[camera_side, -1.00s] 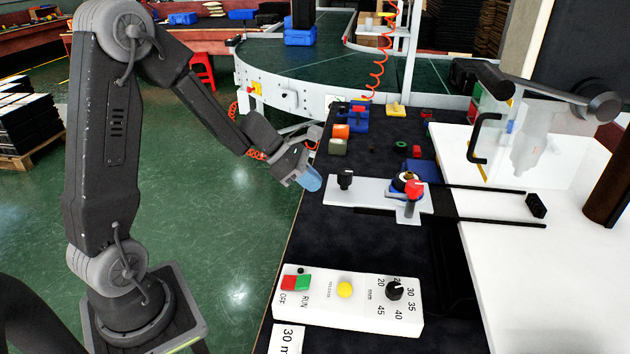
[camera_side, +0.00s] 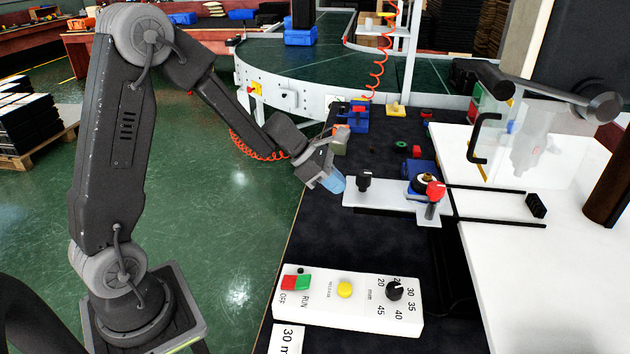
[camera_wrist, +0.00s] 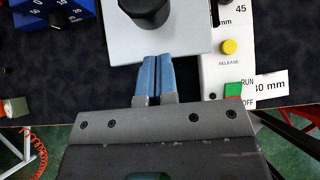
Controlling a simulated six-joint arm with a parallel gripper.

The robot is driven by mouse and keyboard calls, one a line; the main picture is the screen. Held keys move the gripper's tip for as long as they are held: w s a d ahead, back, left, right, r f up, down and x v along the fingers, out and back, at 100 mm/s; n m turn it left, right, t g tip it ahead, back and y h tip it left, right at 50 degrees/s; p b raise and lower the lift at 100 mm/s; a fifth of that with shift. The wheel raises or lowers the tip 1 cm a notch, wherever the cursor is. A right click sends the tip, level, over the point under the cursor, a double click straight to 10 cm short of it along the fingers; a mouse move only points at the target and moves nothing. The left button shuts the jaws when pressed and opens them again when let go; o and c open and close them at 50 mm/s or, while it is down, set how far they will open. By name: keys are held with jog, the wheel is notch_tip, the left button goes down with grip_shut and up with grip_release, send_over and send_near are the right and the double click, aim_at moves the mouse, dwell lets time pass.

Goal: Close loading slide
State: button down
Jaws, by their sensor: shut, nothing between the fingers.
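The loading slide (camera_side: 390,198) is a light grey plate with a black knob (camera_side: 363,181) at its left end. A blue part with a round ring (camera_side: 424,182) and a red-topped clamp (camera_side: 435,190) sit at its right part. Two dark rails (camera_side: 500,217) run right from the slide toward the clear guard. My gripper (camera_side: 333,183), with blue fingers, is at the left end of the slide, beside the knob. In the wrist view my fingers (camera_wrist: 154,78) are together and empty, their tips at the plate's edge (camera_wrist: 180,45) just short of the black knob (camera_wrist: 146,10).
A white control box (camera_side: 345,300) with red, green and yellow buttons and a dial stands in front. A clear guard (camera_side: 535,140) with a black handle (camera_side: 484,138) is at the right. Several small coloured parts lie behind the slide, including a yellow block (camera_side: 396,110).

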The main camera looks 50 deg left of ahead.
aim_at(364, 173)
jog(key=s+a+f+v, duration=0.1)
jog(key=f+v, duration=0.1)
jog(key=v, duration=0.9)
jog(key=shift+s+a+r, duration=0.25)
jog(key=shift+s+a, duration=0.1)
jog(key=shift+a, duration=0.05)
jog(key=c, duration=1.9)
grip_release()
jog(key=shift+s+a+r, duration=0.15)
jog(key=shift+s+r, duration=0.05)
jog(key=shift+r, duration=0.05)
jog(key=shift+o, duration=0.9)
jog(key=shift+r, duration=0.2)
jog(key=o, duration=1)
jog(key=w+d+r+m+g, duration=0.2)
jog(key=w+m, duration=0.1)
jog(key=w+d+r+m+g, duration=0.2)
jog(key=w+r, duration=0.1)
jog(key=w, duration=0.1)
jog(key=w+d+r+m+g+y, duration=0.1)
jog(key=w+d+r+m+g, duration=0.1)
jog(key=w+r+m, duration=0.1)
jog(key=shift+w+m, duration=0.3)
jog(key=shift+w, duration=0.3)
jog(key=shift+y, duration=0.5)
jog(key=x, duration=0.9)
jog(key=d+x, duration=0.1)
jog(key=x, duration=0.3)
jog(key=shift+w, duration=0.1)
